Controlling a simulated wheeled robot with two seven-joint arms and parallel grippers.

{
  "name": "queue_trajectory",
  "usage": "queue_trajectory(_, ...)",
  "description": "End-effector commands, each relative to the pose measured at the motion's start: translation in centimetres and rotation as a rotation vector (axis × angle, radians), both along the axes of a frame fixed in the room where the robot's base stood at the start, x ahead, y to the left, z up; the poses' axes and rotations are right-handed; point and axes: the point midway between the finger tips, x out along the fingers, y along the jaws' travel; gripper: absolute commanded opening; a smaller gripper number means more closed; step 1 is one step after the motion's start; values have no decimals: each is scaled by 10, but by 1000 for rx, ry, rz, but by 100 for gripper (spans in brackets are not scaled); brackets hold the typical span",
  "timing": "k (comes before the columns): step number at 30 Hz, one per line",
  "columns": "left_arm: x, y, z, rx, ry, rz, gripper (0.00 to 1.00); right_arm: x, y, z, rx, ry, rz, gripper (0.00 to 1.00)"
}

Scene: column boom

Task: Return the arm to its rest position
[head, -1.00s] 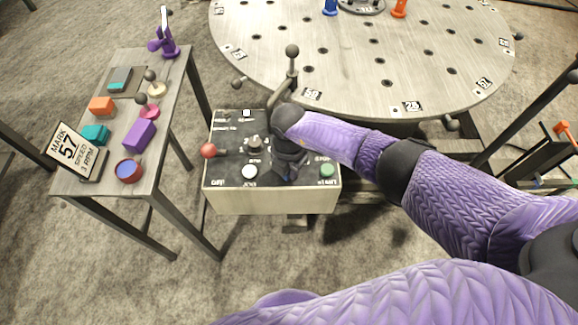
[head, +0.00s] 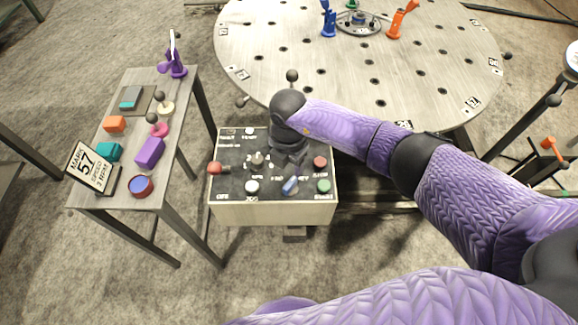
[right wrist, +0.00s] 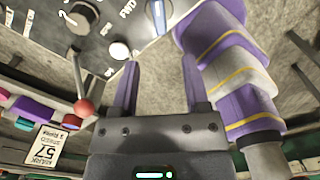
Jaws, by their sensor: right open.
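My right arm (head: 345,130) reaches in from the right, purple with black joints. Its black wrist is above the back of the control box (head: 270,213). My right gripper (head: 288,150) points down over the panel, partly hidden by the wrist. In the right wrist view the two purple fingers of the right gripper (right wrist: 158,85) are apart with nothing between them. The panel's blue selector (head: 290,186) shows just in front of the gripper, and it also shows beyond the fingertips in the right wrist view (right wrist: 158,14). My left gripper is not in view.
A red-knobbed lever (head: 214,168) sticks out at the box's left. A black-knobbed lever (head: 292,76) stands behind my wrist. The round table (head: 340,65) lies behind, with blue and orange clamps. A side table (head: 120,200) at left holds several small objects.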

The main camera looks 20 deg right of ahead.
Motion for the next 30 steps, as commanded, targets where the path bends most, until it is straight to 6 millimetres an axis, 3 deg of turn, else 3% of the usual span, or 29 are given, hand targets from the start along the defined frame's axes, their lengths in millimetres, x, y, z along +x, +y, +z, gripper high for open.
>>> queue_trajectory(13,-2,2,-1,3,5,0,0,-5,6,-6,43,17,5,59)
queue_trajectory(14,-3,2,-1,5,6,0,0,-10,14,-11,94,36,8,59)
queue_trajectory(17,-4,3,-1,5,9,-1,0,-45,69,-39,503,121,-33,59)
queue_trajectory(18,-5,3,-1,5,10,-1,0,-57,93,-47,732,117,-126,59)
queue_trajectory(20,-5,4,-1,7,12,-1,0,-61,107,-59,1005,34,-374,59)
queue_trajectory(22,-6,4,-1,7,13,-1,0,-66,83,-94,1116,-119,-780,59)
queue_trajectory(25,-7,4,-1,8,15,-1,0,-113,16,-162,930,-260,-1288,59)
queue_trajectory(27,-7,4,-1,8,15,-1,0,-166,-20,-200,729,-273,-1524,59)
queue_trajectory(30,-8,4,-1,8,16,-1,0,-252,-55,-235,437,-221,-1761,59)
